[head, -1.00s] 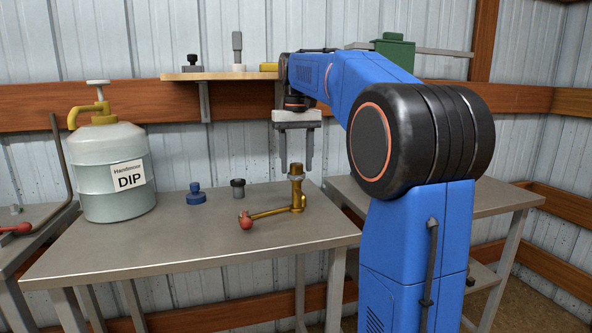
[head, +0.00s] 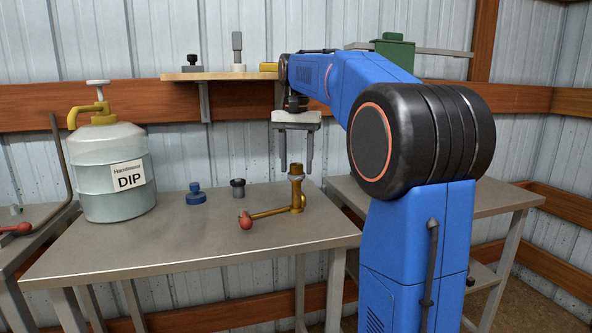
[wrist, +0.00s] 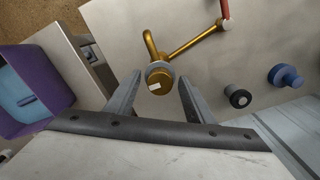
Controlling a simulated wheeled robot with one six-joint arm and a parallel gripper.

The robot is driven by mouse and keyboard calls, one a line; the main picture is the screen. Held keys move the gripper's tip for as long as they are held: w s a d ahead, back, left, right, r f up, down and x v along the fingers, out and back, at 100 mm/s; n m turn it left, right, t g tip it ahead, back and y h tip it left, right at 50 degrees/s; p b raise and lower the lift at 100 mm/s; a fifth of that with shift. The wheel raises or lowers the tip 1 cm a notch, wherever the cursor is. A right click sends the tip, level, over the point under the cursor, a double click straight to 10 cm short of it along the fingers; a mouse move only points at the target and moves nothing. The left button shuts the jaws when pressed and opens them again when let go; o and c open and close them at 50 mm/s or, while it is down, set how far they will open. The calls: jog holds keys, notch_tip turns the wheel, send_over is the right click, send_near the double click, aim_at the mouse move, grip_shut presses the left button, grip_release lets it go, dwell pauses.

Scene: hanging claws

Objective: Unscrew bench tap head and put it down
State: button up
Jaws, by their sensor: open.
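The brass bench tap (head: 297,198) stands upright on the metal bench (head: 130,246), with its head (head: 296,169) on top and a long arm ending in a red ball (head: 245,222). My gripper (head: 296,171) is open and points down at the tap head. In the wrist view the head (wrist: 158,80) shows from above, a brass disc with a white mark and a grey collar. It lies between and just beyond the fingertips of my gripper (wrist: 158,80), with gaps on both sides. I cannot tell whether the fingertips reach its height.
A blue knob (head: 196,196) and a dark knob (head: 238,188) stand left of the tap. A wooden shelf (head: 218,75) hangs behind. The bench front is clear.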

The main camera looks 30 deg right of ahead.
jog(key=m, duration=0.4)
jog(key=shift+m, duration=1.1)
jog(key=shift+m, duration=1.1)
jog(key=m, duration=0.3)
jog(key=shift+m, duration=0.4)
jog(key=m, duration=0.4)
